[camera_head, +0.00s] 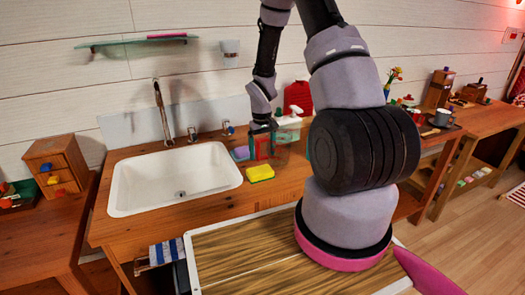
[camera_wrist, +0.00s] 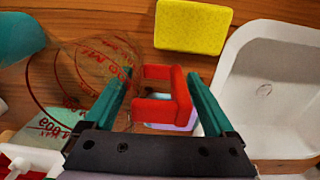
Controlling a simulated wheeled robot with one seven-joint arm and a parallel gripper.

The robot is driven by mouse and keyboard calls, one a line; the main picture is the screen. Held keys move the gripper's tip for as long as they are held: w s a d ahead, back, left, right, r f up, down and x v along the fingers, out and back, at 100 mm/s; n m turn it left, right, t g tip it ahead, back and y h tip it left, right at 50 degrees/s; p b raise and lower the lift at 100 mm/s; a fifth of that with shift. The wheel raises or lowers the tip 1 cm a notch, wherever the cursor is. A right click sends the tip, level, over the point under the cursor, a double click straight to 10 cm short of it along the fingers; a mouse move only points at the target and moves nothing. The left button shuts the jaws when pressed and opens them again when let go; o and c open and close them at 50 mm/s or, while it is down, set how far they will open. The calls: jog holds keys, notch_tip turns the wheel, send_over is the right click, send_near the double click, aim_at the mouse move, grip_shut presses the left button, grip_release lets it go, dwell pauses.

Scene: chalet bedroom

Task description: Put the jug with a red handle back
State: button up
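The jug is clear glass with red markings and stands on the wooden counter, its body left of my gripper in the wrist view (camera_wrist: 78,78). Its red handle (camera_wrist: 184,95) lies between the two green fingers of my gripper (camera_wrist: 157,105). The fingers are apart, with a gap between the handle and the right finger. The left finger overlaps the jug's glass side in the picture; I cannot tell whether it touches. In the head view my gripper (camera_head: 264,145) points down at the counter, and the jug (camera_head: 290,140) is partly hidden by my arm.
A white sink (camera_head: 130,190) is left of my gripper. A yellow sponge (camera_head: 261,174) lies in front of it, and a lavender item (camera_head: 241,153) is close by. A white-topped bottle (camera_head: 292,117) and a red container (camera_head: 298,95) stand behind. A shelf (camera_head: 140,41) hangs on the wall.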

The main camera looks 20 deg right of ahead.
jog(key=shift+r, duration=0.1)
notch_tip(320, 180, up, 13)
jog(key=shift+a+f, duration=0.1)
jog(key=shift+f, duration=0.1)
jog(key=s+a+r+m+t, duration=0.15)
jog(key=s+r, duration=0.25)
jog(key=r, duration=0.5)
jog(key=s+a+r+m+t, duration=0.15)
jog(key=s+r, duration=0.25)
jog(key=r, duration=0.6)
jog(key=s+a+r+t+y, duration=0.1)
jog(key=s+r+t, duration=0.1)
jog(key=s+r, duration=0.2)
jog(key=s+a+r+m+t+y, duration=0.1)
jog(key=s+r, duration=0.4)
jog(key=s, duration=0.5)
jog(key=shift+s+a+r+m+t, duration=0.2)
jog(key=shift+a+r+m+t, duration=0.1)
jog(key=shift+a+t, duration=0.25)
jog(key=shift+d, duration=0.15)
